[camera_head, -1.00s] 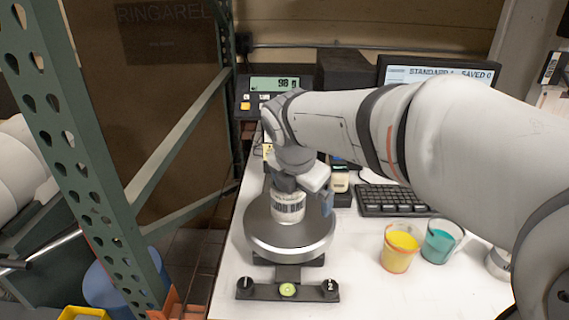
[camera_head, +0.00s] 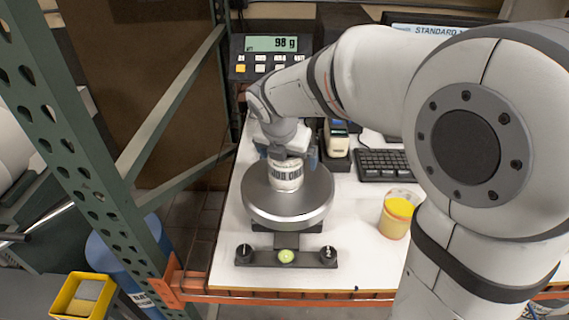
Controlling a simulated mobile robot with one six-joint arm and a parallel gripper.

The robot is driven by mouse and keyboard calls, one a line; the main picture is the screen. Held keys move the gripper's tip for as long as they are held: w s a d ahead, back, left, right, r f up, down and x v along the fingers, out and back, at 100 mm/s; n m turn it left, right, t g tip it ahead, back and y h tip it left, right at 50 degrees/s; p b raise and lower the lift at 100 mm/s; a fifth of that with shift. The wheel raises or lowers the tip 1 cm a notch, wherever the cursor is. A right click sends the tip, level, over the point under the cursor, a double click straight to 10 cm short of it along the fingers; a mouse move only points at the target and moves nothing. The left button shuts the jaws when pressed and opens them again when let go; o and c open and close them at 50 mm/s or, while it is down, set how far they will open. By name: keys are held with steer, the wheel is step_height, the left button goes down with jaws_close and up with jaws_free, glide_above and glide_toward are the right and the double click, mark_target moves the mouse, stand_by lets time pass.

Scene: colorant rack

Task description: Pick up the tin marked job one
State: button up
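A small white tin (camera_head: 286,178) stands upright on the round metal pan (camera_head: 312,205) of the scale. Its label faces me and reads "JOB ON", with the rest turned out of sight. My gripper (camera_head: 285,152) points down from the wrist right at the top of the tin and hides its lid. The fingers are small and partly hidden, so I cannot tell whether they are closed on the tin. The tin seems to rest on the pan. The scale display (camera_head: 273,44) reads 98 g.
A black bar (camera_head: 263,257) with a green bubble level lies in front of the scale. A cup of yellow colorant (camera_head: 397,217) and a keyboard (camera_head: 387,164) stand to the right. A green rack upright (camera_head: 75,150) stands at left, with a yellow bin (camera_head: 85,297) below.

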steer(key=shift+c, duration=0.6)
steer(key=c, duration=0.9)
steer(key=shift+c, duration=0.3)
steer(key=shift+r, duration=0.15)
